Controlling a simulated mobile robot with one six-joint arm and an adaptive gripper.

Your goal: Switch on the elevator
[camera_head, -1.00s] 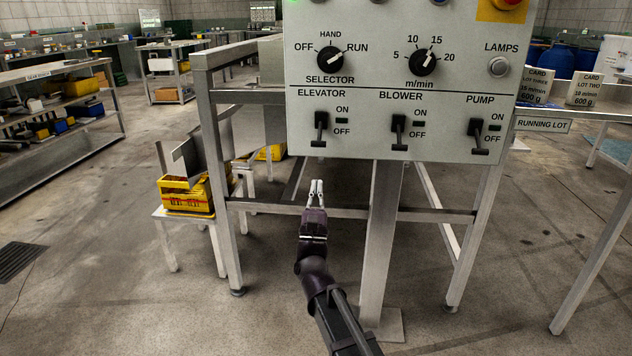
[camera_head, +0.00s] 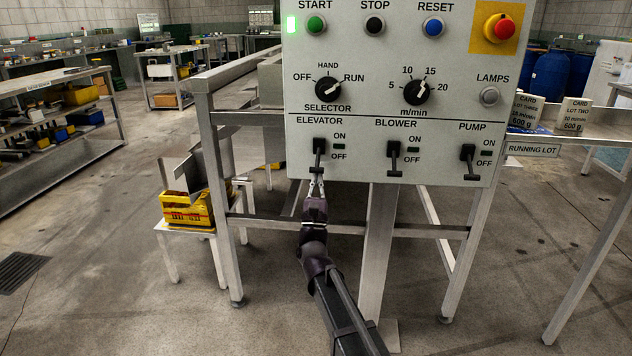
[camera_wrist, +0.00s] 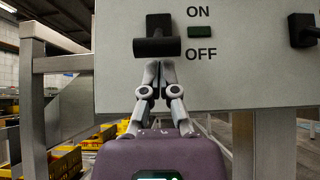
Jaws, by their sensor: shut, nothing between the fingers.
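The elevator switch (camera_head: 318,157) is a black T-shaped lever at the lower left of the grey control panel (camera_head: 440,60), under the label ELEVATOR. Its crossbar hangs low, level with OFF. In the wrist view the lever (camera_wrist: 157,40) stands just above my fingertips, and the small lamp (camera_wrist: 202,33) beside it is dark green and unlit. My gripper (camera_head: 317,178) is shut and empty, with its tips just below the lever's crossbar. In the wrist view my gripper's tips (camera_wrist: 158,66) appear close under the bar; I cannot tell if they touch it.
The blower switch (camera_head: 394,158) and pump switch (camera_head: 469,161) are to the right, levers also low. The selector knob (camera_head: 328,89) is above. A red emergency button (camera_head: 498,28) is at the top right. A steel frame leg (camera_head: 217,190) and yellow bin (camera_head: 187,212) stand at left.

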